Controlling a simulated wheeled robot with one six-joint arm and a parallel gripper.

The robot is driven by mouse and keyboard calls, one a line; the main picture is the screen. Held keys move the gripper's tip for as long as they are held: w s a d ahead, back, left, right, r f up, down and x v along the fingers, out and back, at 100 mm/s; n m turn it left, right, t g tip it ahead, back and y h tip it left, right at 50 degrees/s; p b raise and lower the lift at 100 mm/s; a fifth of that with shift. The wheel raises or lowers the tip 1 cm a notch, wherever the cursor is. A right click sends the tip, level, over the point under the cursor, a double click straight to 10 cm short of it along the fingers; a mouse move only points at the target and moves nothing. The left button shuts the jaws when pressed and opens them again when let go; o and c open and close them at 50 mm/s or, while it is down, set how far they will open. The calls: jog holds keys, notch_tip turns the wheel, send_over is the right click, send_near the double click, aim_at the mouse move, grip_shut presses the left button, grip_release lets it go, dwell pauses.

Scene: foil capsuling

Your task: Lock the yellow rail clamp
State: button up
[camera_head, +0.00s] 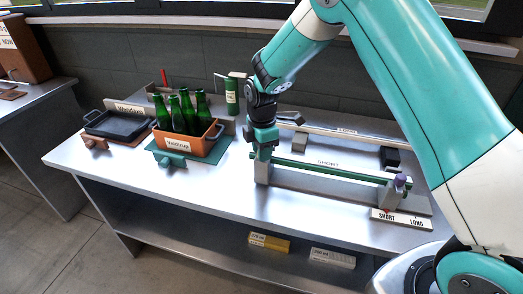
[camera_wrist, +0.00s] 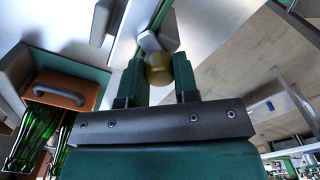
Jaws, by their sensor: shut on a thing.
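My gripper (camera_head: 262,152) is at the left end of the green rail (camera_head: 330,172), above a grey end block (camera_head: 262,173). In the wrist view its two green fingers (camera_wrist: 158,78) are shut on a dull yellow, rounded knob (camera_wrist: 158,66), which appears to be the yellow rail clamp. A grey piece (camera_wrist: 157,38) shows just beyond the knob. In the head view the fingers hide the yellow knob. I cannot tell from these frames whether the clamp is locked. A purple knob (camera_head: 400,181) stands at the rail's right end.
A SHORT/LONG sign (camera_head: 402,218) lies at the rail's right end. An orange crate (camera_head: 187,143) of green bottles and a dark tray (camera_head: 110,124) stand left. A green cylinder (camera_head: 232,97) stands behind. The front left tabletop is clear.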

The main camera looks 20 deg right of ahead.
jog(key=n, duration=0.6)
jog(key=shift+w+r, duration=0.15)
jog(key=shift+r, duration=0.05)
dwell(0.4)
jog(key=o, duration=0.7)
jog(key=shift+c, duration=0.2)
jog(key=shift+o, duration=1.3)
jog(key=shift+f, duration=0.1)
notch_tip(320, 180, up, 18)
jog(key=b, duration=0.3)
jog(key=shift+f, duration=0.25)
